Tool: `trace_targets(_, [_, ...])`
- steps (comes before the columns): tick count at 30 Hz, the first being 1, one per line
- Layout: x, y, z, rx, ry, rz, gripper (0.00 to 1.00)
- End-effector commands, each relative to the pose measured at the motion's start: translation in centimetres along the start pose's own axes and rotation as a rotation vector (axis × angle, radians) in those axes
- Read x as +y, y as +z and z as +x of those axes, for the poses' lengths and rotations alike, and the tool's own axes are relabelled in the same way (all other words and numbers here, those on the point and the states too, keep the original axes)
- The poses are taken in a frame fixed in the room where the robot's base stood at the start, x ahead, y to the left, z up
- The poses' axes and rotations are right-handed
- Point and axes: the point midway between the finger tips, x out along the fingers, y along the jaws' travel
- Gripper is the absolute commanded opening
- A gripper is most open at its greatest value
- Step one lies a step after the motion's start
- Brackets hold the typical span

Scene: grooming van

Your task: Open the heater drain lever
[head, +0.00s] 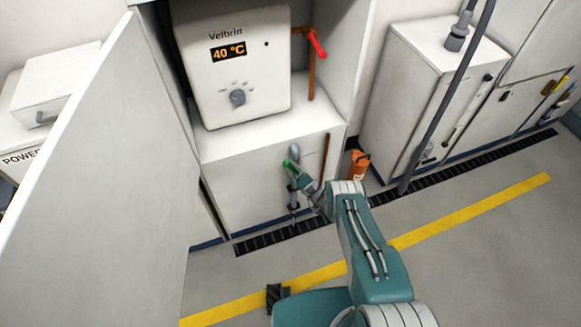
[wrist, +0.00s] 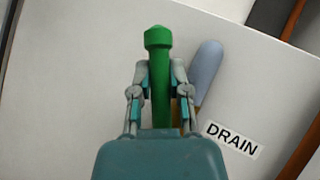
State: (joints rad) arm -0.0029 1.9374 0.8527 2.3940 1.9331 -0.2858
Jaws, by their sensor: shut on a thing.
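The green drain lever (wrist: 158,42) stands between the two fingers of my gripper (wrist: 160,92) in the wrist view. Its wider knob end sticks out past the fingertips, and its lower part is hidden by my gripper. My gripper is shut on the lever. A white label reading DRAIN (wrist: 232,140) is on the panel to the right. In the head view the green lever tip (head: 288,163) shows at my gripper (head: 294,172), in front of the white cabinet below the heater (head: 237,65). The heater display reads 40 °C.
A grey-blue rounded part (wrist: 207,70) is just right of the lever. A red-handled valve (head: 317,43) is on the copper pipe beside the heater. An orange bottle (head: 358,165) stands right of the cabinet. An open white door panel (head: 95,165) fills the left.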

Motion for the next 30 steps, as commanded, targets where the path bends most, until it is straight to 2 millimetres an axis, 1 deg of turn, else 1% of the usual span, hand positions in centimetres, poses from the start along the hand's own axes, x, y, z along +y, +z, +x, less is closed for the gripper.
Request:
trace_targets(1, [0.1, -0.2, -0.4, 0.014, -0.002, 0.003, 0.00])
trace_targets(2, [0.1, -0.2, -0.4, 0.014, -0.002, 0.002, 0.31])
trace_targets(3, [0.1, -0.2, -0.4, 0.014, -0.002, 0.002, 0.49])
trace_targets(4, [0.1, -0.2, -0.4, 0.013, -0.002, 0.002, 0.58])
trace_targets(17, [0.1, 0.0, 0.0, 0.008, 0.015, -0.015, 0.58])
trace_targets(20, [0.5, -0.1, 0.0, 0.021, 0.058, -0.059, 0.58])
trace_targets(26, [1.7, -0.3, 0.1, 0.061, 0.207, -0.206, 0.58])
trace_targets(30, [2.7, -0.3, -0.4, 0.090, 0.307, -0.305, 0.58])
